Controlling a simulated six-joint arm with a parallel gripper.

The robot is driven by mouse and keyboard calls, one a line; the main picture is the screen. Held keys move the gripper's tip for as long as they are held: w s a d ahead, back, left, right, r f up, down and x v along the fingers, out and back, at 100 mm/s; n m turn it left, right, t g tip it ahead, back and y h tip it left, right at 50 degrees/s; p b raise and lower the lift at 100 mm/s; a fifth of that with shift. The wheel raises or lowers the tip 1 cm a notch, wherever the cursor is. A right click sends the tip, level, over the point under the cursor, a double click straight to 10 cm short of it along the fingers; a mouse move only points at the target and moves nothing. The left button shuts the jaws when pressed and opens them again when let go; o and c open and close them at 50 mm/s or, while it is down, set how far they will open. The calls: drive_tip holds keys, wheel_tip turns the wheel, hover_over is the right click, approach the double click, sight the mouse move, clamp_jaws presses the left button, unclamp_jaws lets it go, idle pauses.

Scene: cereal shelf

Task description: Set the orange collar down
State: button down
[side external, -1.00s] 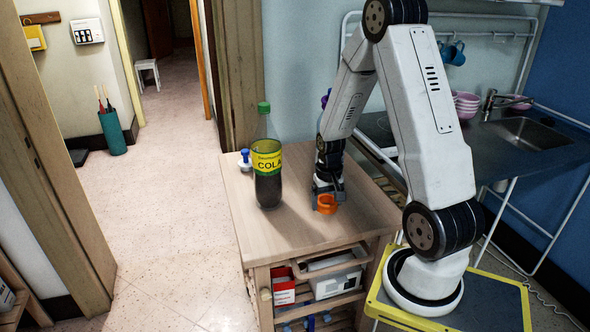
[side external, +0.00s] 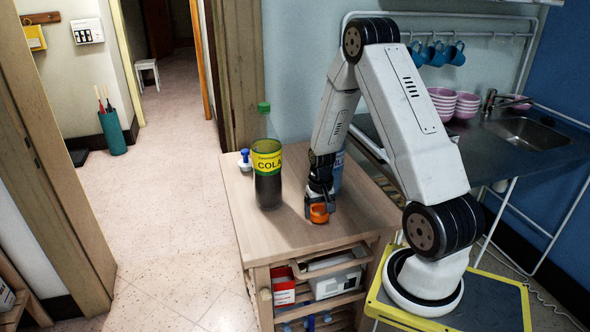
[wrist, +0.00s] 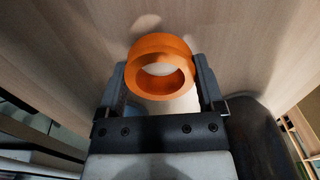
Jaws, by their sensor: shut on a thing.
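The orange collar (side external: 319,213) is a short ring at my gripper's tips, low over the wooden table top (side external: 262,233). In the wrist view the collar (wrist: 160,66) sits between the two fingers of my gripper (wrist: 163,82), with its round opening facing the camera. My gripper (side external: 320,206) is shut on the collar. I cannot tell whether the collar touches the table.
A cola bottle (side external: 267,165) with a green cap stands upright left of my gripper. A small blue and white object (side external: 245,160) is behind it. A bluish object (side external: 338,172) is partly hidden behind my arm. The table's front is clear.

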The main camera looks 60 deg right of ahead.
drive_tip(key=shift+f, duration=0.65)
drive_tip(key=shift+f, duration=0.15)
unclamp_jaws()
wheel_tip(320, 180, up, 12)
idle(0.7)
idle(0.5)
